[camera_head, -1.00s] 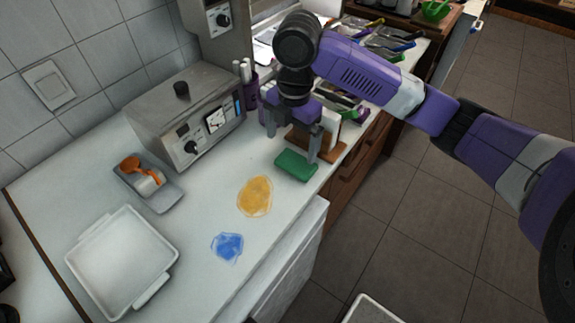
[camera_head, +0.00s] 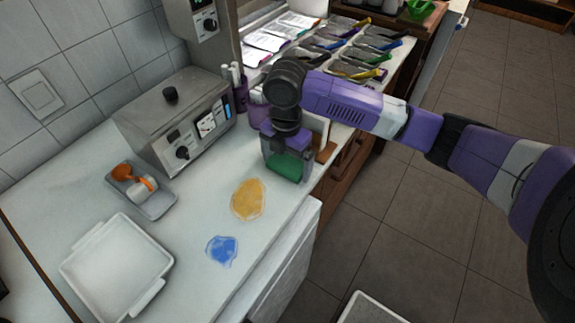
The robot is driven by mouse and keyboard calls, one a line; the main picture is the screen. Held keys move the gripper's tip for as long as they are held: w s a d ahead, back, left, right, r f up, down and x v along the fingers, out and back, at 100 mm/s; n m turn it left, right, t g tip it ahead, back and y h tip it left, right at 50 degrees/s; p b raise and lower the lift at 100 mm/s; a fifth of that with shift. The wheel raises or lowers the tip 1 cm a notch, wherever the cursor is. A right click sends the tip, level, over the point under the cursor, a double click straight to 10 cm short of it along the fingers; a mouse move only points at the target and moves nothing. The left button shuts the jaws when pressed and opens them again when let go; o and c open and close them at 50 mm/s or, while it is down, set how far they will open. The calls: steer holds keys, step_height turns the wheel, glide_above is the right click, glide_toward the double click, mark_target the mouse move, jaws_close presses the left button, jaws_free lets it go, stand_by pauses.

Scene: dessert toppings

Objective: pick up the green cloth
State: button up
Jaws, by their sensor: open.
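The green cloth (camera_head: 285,168) is a small folded green block on the white counter, near its right edge. My gripper (camera_head: 286,163) is right above it and points down. The gripper is open, with its fingers at the sides of the cloth. The gripper body covers the far part of the cloth. Whether the fingers touch the cloth cannot be told.
An orange spill (camera_head: 248,199) and a blue spill (camera_head: 222,250) lie nearer on the counter. A white tray (camera_head: 117,266), a small grey tray (camera_head: 150,203) with an orange scoop, and a metal appliance (camera_head: 175,115) stand left. A brown board (camera_head: 325,150) is just behind the cloth.

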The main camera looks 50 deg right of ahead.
mark_target(286, 165)
steer(key=c, duration=1.2)
step_height(286, 165, up, 20)
steer(key=shift+r, duration=0.1)
steer(key=shift+c, duration=0.2)
